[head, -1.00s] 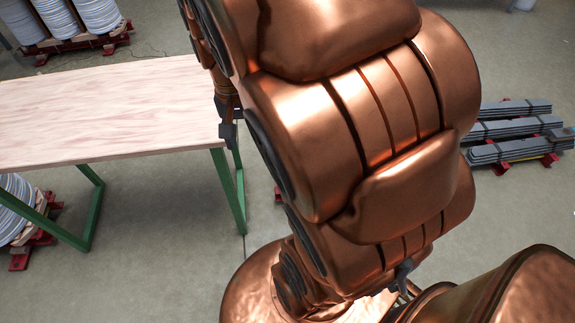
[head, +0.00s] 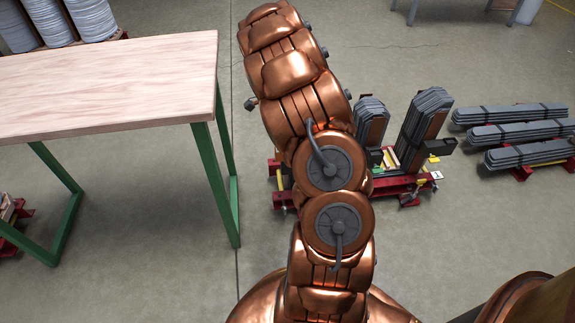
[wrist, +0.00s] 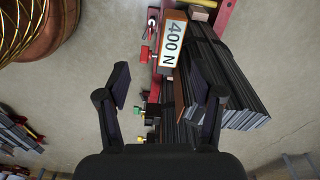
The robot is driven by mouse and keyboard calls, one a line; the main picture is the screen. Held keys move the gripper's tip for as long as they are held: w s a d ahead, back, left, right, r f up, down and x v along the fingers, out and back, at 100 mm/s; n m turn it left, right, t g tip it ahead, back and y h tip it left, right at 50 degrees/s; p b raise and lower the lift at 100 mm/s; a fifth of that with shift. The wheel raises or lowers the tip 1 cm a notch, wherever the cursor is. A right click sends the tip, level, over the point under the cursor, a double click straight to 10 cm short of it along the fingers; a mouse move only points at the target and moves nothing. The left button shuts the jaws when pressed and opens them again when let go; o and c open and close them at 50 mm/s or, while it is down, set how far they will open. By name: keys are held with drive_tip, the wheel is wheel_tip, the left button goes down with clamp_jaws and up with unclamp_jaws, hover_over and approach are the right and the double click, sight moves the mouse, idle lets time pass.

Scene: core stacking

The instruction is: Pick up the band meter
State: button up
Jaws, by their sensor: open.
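My gripper (wrist: 157,65) is open and empty in the wrist view, its two dark fingers spread wide above the red stand. A white plate marked "400 N" (wrist: 171,44) on an orange-brown block lies just beyond the fingertips, near the right one. It may be the band meter, but I cannot tell for sure. Small red, yellow and green parts (wrist: 140,112) show between the fingers, too small to make out. In the head view the gripper is hidden by my copper arm.
A red stand (head: 400,182) holds upright stacks of dark strips (head: 423,115). A wood-topped table (head: 110,85) with green legs stands at left. Bare floor lies between table and stand.

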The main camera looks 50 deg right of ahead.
drive_tip(key=d+f, duration=0.1)
drive_tip(key=f, duration=0.1)
drive_tip(key=d+f+m+b, duration=0.1)
drive_tip(key=f, duration=0.2)
drive_tip(key=w+d+f+m+b, duration=0.1)
drive_tip(key=f, duration=0.1)
drive_tip(key=shift+f, duration=0.25)
drive_tip(key=shift+d+f+b, duration=0.1)
drive_tip(key=shift+f+b, duration=0.4)
drive_tip(key=shift+f, duration=0.9)
drive_tip(key=f, duration=0.1)
drive_tip(key=f+b, duration=0.1)
drive_tip(key=f, duration=0.1)
drive_tip(key=f+b, duration=0.1)
drive_tip(key=f, duration=0.1)
drive_tip(key=shift+s+a, duration=0.2)
drive_tip(key=shift+s, duration=0.1)
drive_tip(key=shift+r, duration=0.1)
drive_tip(key=shift+c, duration=0.4)
clamp_jaws()
